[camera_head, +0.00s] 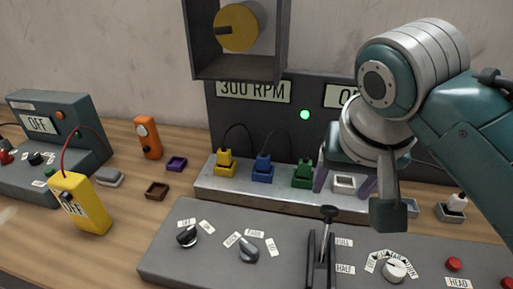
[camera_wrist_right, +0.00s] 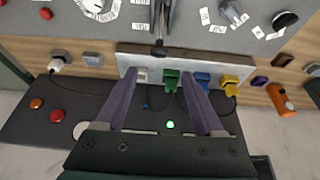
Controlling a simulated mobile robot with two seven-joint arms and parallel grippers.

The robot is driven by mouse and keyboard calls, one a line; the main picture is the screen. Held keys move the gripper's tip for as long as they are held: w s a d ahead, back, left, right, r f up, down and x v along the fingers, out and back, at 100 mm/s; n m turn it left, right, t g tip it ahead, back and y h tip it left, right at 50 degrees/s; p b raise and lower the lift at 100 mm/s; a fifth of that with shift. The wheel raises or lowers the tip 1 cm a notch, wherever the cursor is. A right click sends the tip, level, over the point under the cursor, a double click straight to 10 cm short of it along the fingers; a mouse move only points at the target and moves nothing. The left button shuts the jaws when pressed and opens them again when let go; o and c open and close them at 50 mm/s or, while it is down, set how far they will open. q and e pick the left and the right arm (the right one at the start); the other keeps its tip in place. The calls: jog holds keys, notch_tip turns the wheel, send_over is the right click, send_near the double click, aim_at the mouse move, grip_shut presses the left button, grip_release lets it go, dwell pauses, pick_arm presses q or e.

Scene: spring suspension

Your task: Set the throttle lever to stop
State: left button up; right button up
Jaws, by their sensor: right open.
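The throttle lever (camera_head: 327,225) is a black lever with a round knob, standing in a dark slotted bracket on the grey front panel (camera_head: 200,260). Labels beside it include one reading HALF (camera_head: 345,269); which label it points at is unclear. The lever also shows at the top of the right wrist view (camera_wrist_right: 160,30). My right gripper (camera_head: 344,187) is open, with its purple fingers apart and nothing between them, above and behind the lever near the plug strip. Its fingers also show in the right wrist view (camera_wrist_right: 157,76). My left gripper is out of view.
A light metal strip (camera_head: 210,192) behind the panel holds yellow (camera_head: 226,163), blue (camera_head: 262,170) and green (camera_head: 302,174) plugs. Rotary knobs (camera_head: 248,252) flank the lever. A yellow meter (camera_head: 80,205) and an orange device (camera_head: 148,138) stand on the table at left.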

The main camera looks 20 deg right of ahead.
aim_at(331, 208)
jog(key=b+x, duration=0.1)
jog(key=x, duration=0.8)
jog(key=shift+s+d+f+b, duration=0.1)
jog(key=shift+d+f+b, duration=0.05)
jog(key=shift+f+b, duration=0.15)
grip_shut()
dwell(1.1)
